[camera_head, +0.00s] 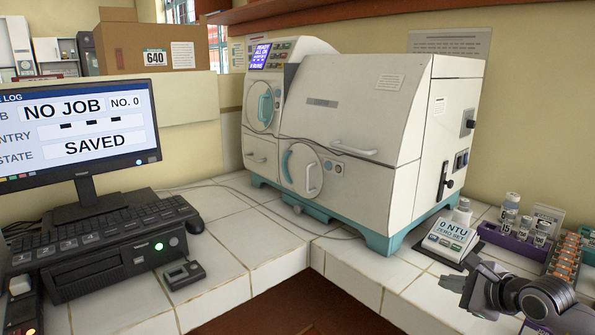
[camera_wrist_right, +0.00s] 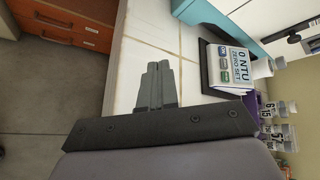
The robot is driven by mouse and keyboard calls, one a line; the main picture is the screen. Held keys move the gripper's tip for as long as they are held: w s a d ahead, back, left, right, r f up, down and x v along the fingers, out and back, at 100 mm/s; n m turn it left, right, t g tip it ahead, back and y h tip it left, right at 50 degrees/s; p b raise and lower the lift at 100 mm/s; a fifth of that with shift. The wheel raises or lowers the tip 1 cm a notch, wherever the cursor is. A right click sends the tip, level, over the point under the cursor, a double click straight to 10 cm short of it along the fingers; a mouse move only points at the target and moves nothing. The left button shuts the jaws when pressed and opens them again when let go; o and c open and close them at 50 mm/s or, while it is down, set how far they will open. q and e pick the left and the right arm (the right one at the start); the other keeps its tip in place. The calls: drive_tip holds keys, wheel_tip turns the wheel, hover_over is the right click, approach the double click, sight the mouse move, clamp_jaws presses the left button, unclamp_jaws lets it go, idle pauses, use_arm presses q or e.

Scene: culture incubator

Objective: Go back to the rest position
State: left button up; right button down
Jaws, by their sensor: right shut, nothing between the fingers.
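My right gripper (camera_head: 456,283) is at the lower right of the head view, over the white tiled counter (camera_head: 420,292) and in front of the small meter. In the right wrist view its two fingers (camera_wrist_right: 158,85) lie together, shut, with nothing between them. The cream incubator machine (camera_head: 350,110) with teal trim stands behind on the counter, its doors closed. My left gripper does not show in either view.
A meter reading "0 NTU" (camera_head: 449,237) stands just behind my right gripper. A purple rack (camera_head: 514,243) with labelled vials and several orange-labelled vials (camera_head: 564,258) are at the right. A monitor (camera_head: 78,130) and keyboard (camera_head: 95,225) are at the left. Orange drawers (camera_wrist_right: 70,28) are below the counter.

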drive_tip(key=s+a+f+m+t+y, duration=0.1)
drive_tip(key=s+a+f+m+y, duration=0.2)
drive_tip(key=s+a+m, duration=0.35)
drive_tip(key=s+a+f+m+t+y, duration=0.2)
drive_tip(key=s+a+m+y, duration=0.1)
drive_tip(key=a+m, duration=0.6)
drive_tip(key=s+d+f+m+g+h, duration=0.2)
drive_tip(key=s+f+m, duration=0.6)
drive_tip(key=m, duration=0.8)
drive_tip(key=s+d+f+m+g+h, duration=0.1)
drive_tip(key=s+f+m+h, duration=0.5)
drive_tip(key=m, duration=1)
drive_tip(key=s+d+f+p, duration=0.1)
drive_tip(key=s+f, duration=0.2)
drive_tip(key=s, duration=0.3)
drive_tip(key=shift+f+g, duration=0.15)
drive_tip(key=shift+g, duration=0.25)
